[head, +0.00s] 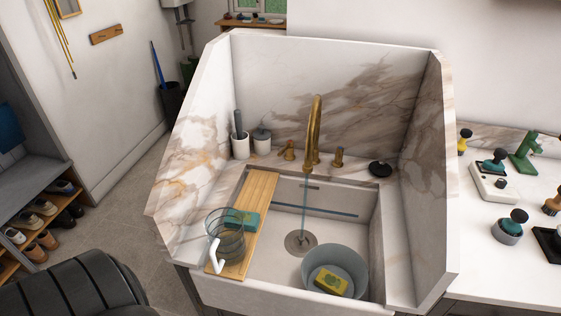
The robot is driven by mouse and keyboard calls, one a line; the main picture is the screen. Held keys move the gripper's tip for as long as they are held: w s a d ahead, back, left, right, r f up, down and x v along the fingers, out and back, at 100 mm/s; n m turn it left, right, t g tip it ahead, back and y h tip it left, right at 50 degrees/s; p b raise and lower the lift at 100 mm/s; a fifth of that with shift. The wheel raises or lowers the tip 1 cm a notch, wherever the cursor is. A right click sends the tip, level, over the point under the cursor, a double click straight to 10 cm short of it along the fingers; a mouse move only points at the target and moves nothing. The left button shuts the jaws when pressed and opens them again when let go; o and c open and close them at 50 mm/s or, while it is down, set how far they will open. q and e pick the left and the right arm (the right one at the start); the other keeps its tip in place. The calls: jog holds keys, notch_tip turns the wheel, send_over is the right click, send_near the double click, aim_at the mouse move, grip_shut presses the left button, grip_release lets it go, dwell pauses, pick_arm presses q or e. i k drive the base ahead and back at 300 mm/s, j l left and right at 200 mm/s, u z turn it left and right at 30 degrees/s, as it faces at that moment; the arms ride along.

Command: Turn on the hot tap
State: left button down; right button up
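A brass tap (314,130) with a tall curved spout stands at the back of the white sink (340,210). A brass handle (288,150) stands left of the spout and another brass handle (338,158) stands right of it. No hot or cold mark can be made out on either. A thin bluish stream (304,205), which looks like water, runs from the spout toward the drain (300,242). Neither of my grippers is in view.
A wooden board (262,195) spans the sink's left side, bearing a teal sponge and a clear jug (225,236). A grey basin (355,262) with a yellow sponge (330,282) sits in the sink. High marble side walls flank it. Brushes stand on the right counter (480,270).

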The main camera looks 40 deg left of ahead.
aim_at(290, 143)
jog(key=i+l+u, duration=0.25)
jog(key=l+u, duration=0.25)
jog(key=i+l+u, duration=0.25)
jog(key=l, duration=0.2)
jog(key=k, duration=0.1)
